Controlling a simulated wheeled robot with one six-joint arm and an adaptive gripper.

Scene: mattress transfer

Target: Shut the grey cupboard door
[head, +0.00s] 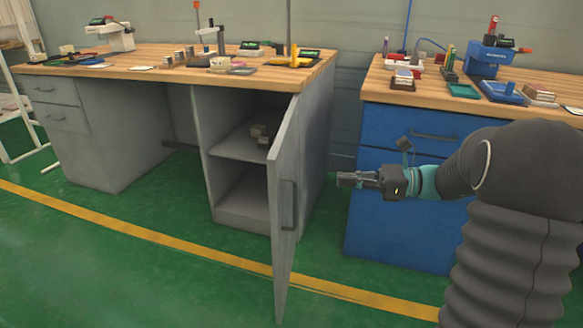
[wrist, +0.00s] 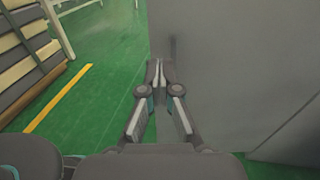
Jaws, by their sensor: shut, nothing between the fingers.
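The grey cupboard door (head: 297,185) stands wide open in the head view, swung out from the grey cupboard (head: 205,135). A dark vertical handle (head: 288,205) is on its face. Inside the cupboard a shelf holds a few small dark items (head: 261,133). My gripper (head: 343,180) is shut and empty, to the right of the door. In the wrist view my gripper (wrist: 160,70) points at a grey surface (wrist: 230,60) filling the right side, with its tips near that surface's left edge. I cannot tell whether the tips touch it.
A blue drawer cabinet (head: 385,225) with a wooden top stands at the right, close to my arm. Small tools and devices lie on both benches. Green floor (head: 130,265) with a yellow line is clear in front. Striped stacked items (wrist: 25,60) stand at left in the wrist view.

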